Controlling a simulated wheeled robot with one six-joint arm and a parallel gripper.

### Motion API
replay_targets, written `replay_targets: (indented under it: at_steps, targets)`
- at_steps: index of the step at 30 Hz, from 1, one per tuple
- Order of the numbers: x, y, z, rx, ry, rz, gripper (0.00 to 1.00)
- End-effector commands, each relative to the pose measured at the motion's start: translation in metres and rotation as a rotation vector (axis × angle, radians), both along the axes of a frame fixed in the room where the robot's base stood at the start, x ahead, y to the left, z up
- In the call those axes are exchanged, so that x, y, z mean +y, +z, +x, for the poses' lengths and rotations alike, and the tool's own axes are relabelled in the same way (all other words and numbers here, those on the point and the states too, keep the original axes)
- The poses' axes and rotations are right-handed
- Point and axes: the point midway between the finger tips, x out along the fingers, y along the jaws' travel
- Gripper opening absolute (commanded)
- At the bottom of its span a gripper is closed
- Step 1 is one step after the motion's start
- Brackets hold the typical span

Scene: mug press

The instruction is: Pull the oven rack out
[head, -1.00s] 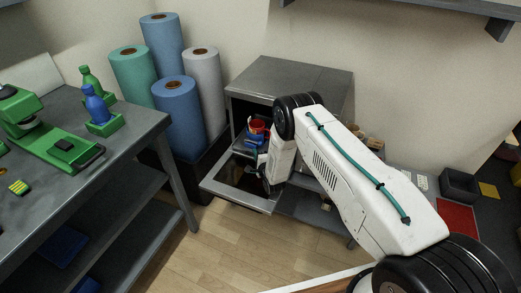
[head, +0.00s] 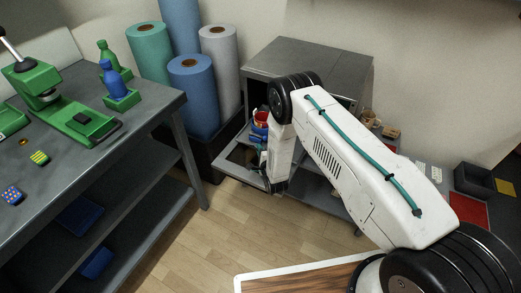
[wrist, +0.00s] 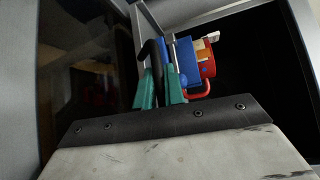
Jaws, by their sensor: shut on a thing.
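The oven (head: 310,68) is a grey box against the wall, with its glass-panelled door (head: 232,169) lowered open. A red mug (head: 260,117) and a blue object sit at the oven's mouth over the door; the mug also shows in the wrist view (wrist: 206,65). In the wrist view, the oven rack (wrist: 156,25) shows as thin grey bars beside the blue object (wrist: 187,62). My gripper (wrist: 160,92) has teal fingers closed around a dark, curved part that looks like the rack's handle. The head view hides the fingertips behind my white wrist.
Paper rolls (head: 192,95) stand in a dark bin left of the oven. A grey workbench (head: 100,130) with a green press is at left. The wooden floor (head: 200,245) in front is clear.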

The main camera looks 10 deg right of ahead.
Motion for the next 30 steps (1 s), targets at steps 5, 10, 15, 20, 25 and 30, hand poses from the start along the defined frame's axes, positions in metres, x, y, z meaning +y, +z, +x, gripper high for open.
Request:
replay_targets:
  at_steps: [5, 10, 15, 20, 25, 30]
  targets:
    - [0.0, 0.0, 0.0, 0.001, 0.0, 0.0, 0.0]
    - [0.0, 0.0, 0.0, 0.001, 0.0, 0.0, 0.32]
    - [0.0, 0.0, 0.0, 0.001, 0.0, 0.0, 0.32]
    - [-0.001, 0.0, -0.007, 0.002, 0.0, 0.0, 0.32]
    - [-0.005, 0.004, -0.034, 0.004, 0.001, -0.001, 0.32]
    - [-0.01, 0.008, -0.061, 0.004, 0.002, 0.0, 0.32]
